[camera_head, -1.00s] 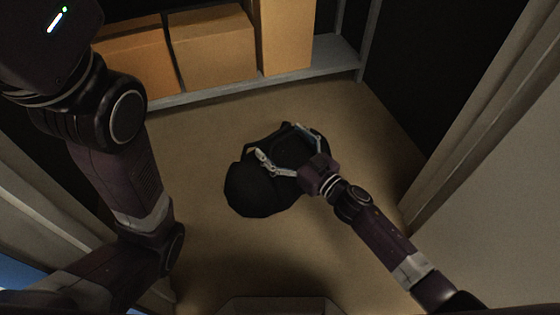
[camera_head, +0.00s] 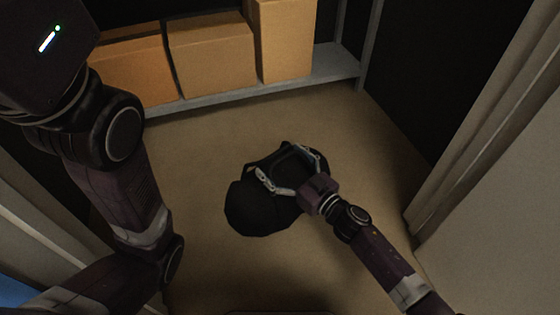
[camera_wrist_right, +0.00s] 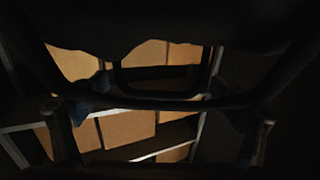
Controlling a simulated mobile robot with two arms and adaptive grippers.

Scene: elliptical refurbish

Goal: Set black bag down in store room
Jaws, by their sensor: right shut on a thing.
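The black bag (camera_head: 262,208) is in the middle of the head view, over the brown floor. My right gripper (camera_head: 285,163) reaches it from the lower right, its pale finger linkages on either side of the bag's upper part. It is shut on the bag, but the exact place of grip is hard to see against the black. I cannot tell whether the bag's underside touches the floor. In the right wrist view the dark bag (camera_wrist_right: 160,20) fills the top, with a dark loop below it. My left arm comes in from the left; its gripper is out of view.
A grey shelf (camera_head: 250,92) with cardboard boxes (camera_head: 212,55) stands at the back. A dark wall is at the right, with a pale door frame (camera_head: 490,115) nearer. Another pale frame edge is at lower left. Floor (camera_head: 215,130) between bag and shelf is clear.

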